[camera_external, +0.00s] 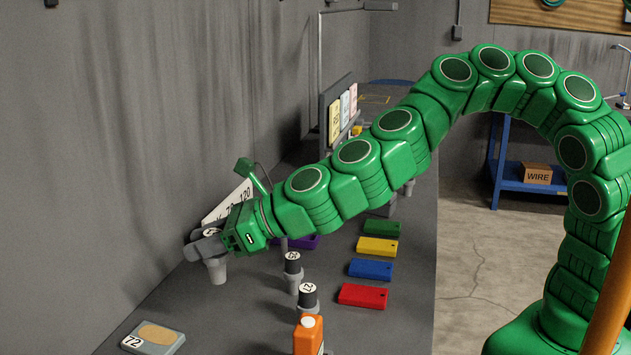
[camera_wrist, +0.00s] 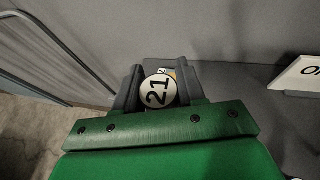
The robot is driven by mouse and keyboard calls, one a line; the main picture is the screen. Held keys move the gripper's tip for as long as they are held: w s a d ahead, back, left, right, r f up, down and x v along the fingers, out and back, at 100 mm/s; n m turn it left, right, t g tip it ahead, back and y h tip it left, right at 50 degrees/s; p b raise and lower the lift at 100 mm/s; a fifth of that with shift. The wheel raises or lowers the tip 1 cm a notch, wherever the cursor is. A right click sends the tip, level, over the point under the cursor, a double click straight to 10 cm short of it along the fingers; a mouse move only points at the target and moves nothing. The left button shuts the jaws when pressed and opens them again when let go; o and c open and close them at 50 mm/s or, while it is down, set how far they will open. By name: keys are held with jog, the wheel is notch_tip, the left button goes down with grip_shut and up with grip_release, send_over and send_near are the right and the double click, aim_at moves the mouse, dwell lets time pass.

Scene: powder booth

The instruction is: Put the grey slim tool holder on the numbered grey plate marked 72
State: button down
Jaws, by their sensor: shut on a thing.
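My gripper (camera_external: 205,246) is shut on a grey tool holder (camera_external: 218,271) near the wall. The holder is upright, narrowing toward its foot; I cannot tell if the foot touches the bench. In the wrist view its round white label (camera_wrist: 158,91), reading 21 sideways, shows between the two dark fingers. The numbered grey plate marked 72 (camera_external: 170,347) lies at the front left of the bench, with a bare tan oval on top. It is apart from my gripper, nearer the camera.
Two dark-topped grey holders (camera_external: 293,283) (camera_external: 308,302) stand mid-bench. An orange bottle (camera_external: 307,338) stands at the front. Red (camera_external: 362,296), blue (camera_external: 371,269), yellow (camera_external: 377,247) and green (camera_external: 382,228) blocks line the right. Bench before the plate is clear.

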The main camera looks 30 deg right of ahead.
jog(key=shift+s+a+r, duration=0.15)
jog(key=shift+s, duration=0.1)
jog(key=shift+a, duration=0.15)
jog(key=shift+w+a+f, duration=1.1)
jog(key=shift+a+f, duration=0.9)
jog(key=shift+f, duration=0.15)
jog(key=shift+w+a+f, duration=1.15)
jog(key=shift+a+f, duration=0.8)
jog(key=shift+f, duration=0.25)
jog(key=shift+w+a+f, duration=1.1)
jog(key=shift+a+f, duration=0.9)
jog(key=shift+f, duration=0.15)
jog(key=shift+f, duration=0.15)
jog(key=c, duration=0.7)
grip_release()
jog(key=shift+o, duration=0.2)
